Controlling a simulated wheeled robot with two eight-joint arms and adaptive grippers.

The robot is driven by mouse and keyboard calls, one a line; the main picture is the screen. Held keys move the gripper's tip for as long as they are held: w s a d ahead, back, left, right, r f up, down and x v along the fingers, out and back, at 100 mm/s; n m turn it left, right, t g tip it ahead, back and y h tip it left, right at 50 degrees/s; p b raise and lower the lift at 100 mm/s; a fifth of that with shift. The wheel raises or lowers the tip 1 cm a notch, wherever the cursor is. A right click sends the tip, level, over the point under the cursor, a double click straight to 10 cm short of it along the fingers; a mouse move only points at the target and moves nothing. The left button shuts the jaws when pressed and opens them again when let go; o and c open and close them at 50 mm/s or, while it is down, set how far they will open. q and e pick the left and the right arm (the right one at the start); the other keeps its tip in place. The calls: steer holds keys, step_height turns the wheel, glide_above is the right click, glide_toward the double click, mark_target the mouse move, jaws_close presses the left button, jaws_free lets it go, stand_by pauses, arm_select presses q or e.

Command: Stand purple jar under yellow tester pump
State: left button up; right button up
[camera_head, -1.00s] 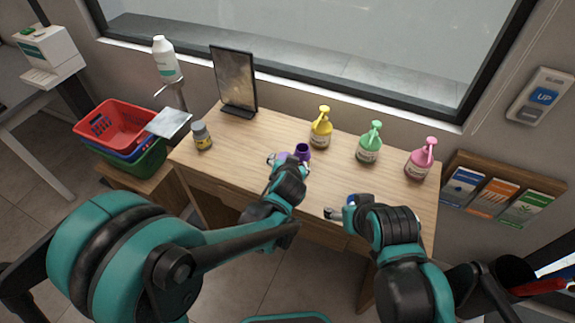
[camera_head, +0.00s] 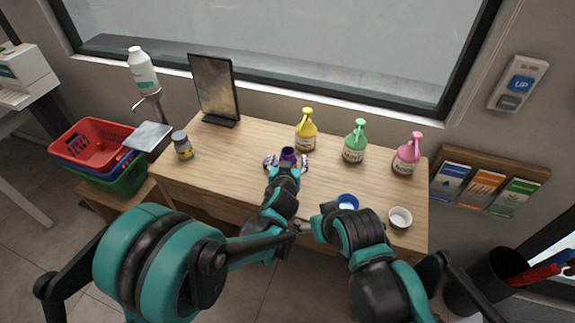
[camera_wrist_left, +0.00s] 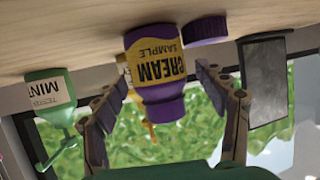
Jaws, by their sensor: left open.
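The purple jar (camera_head: 288,153) stands on the wooden counter, in front and slightly left of the yellow tester pump (camera_head: 306,137). In the left wrist view, which is upside down, the jar (camera_wrist_left: 163,100) shows a yellow "CREAM SAMPLE" label. The yellow pump (camera_wrist_left: 151,132) is mostly hidden behind it. My left gripper (camera_head: 287,163) is open, with one finger on each side of the jar; the left wrist view shows gaps at both sides. My right gripper (camera_head: 302,227) is near the counter's front edge, mostly hidden by its own arm.
Green (camera_head: 355,143) and pink (camera_head: 407,156) pumps stand right of the yellow one. A purple round piece (camera_wrist_left: 206,30) lies near the jar. A mirror (camera_head: 215,90) and grey-capped jar (camera_head: 182,146) are left. Blue (camera_head: 347,202) and white (camera_head: 400,217) dishes sit front right.

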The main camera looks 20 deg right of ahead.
arm_select(q)
steer(key=shift+w+d+f, duration=0.15)
steer(key=shift+w+f, duration=0.1)
steer(key=shift+w, duration=0.25)
steer(key=shift+s+r, duration=0.1)
steer(key=c, duration=1.5)
steer(key=shift+r, duration=0.1)
